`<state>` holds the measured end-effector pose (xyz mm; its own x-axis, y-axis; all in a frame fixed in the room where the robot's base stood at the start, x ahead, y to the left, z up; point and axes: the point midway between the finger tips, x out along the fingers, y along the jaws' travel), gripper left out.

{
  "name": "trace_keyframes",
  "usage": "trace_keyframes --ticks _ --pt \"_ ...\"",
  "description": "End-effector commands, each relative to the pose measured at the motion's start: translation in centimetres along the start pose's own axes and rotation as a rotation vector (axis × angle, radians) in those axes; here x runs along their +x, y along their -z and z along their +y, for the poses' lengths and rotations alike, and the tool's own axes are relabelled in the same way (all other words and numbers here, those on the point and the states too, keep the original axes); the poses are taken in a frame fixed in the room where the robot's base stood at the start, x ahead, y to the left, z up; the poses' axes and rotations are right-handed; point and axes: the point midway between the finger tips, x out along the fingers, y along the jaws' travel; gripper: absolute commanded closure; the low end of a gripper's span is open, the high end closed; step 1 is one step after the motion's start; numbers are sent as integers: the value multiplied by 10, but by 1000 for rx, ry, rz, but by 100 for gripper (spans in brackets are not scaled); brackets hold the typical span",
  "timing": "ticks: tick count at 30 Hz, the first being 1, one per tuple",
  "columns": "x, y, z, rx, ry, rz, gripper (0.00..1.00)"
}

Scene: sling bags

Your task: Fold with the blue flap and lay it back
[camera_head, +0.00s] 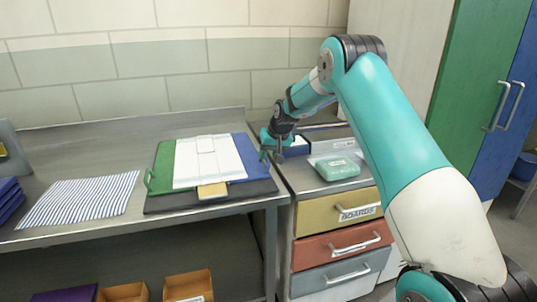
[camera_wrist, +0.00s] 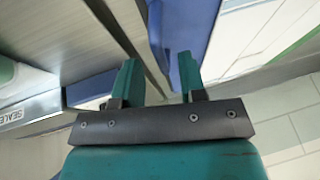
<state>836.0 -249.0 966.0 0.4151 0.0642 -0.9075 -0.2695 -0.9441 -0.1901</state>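The folding board has a green flap (camera_head: 162,165) on the left, a blue flap (camera_head: 252,168) on the right and a yellow flap (camera_head: 212,190) at the front. All look flat. A white cloth piece (camera_head: 207,165) lies spread across the middle. My gripper (camera_head: 270,148) is just beyond the blue flap's right edge. In the wrist view my gripper's teal fingers (camera_wrist: 158,80) are apart with nothing clamped. The blue flap (camera_wrist: 192,30) shows just ahead of the fingertips, its near edge by the right finger. I cannot tell whether they touch.
A striped cloth (camera_head: 80,198) lies left of the board on the grey bench (camera_head: 100,150). Folded blue cloths (camera_head: 8,198) are at the far left. A green-wrapped packet (camera_head: 338,168) sits on the drawer unit (camera_head: 340,213) at right. An open tray (camera_head: 330,142) stands behind it.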

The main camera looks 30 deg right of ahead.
Motion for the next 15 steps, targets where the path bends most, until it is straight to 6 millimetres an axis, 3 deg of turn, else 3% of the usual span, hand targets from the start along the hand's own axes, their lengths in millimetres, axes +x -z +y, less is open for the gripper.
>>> trace_keyframes --ticks 12,13,15 --pt "11 0 0 0 0 2 62" --pt "11 0 0 0 0 1 64" --pt "11 0 0 0 0 1 80"
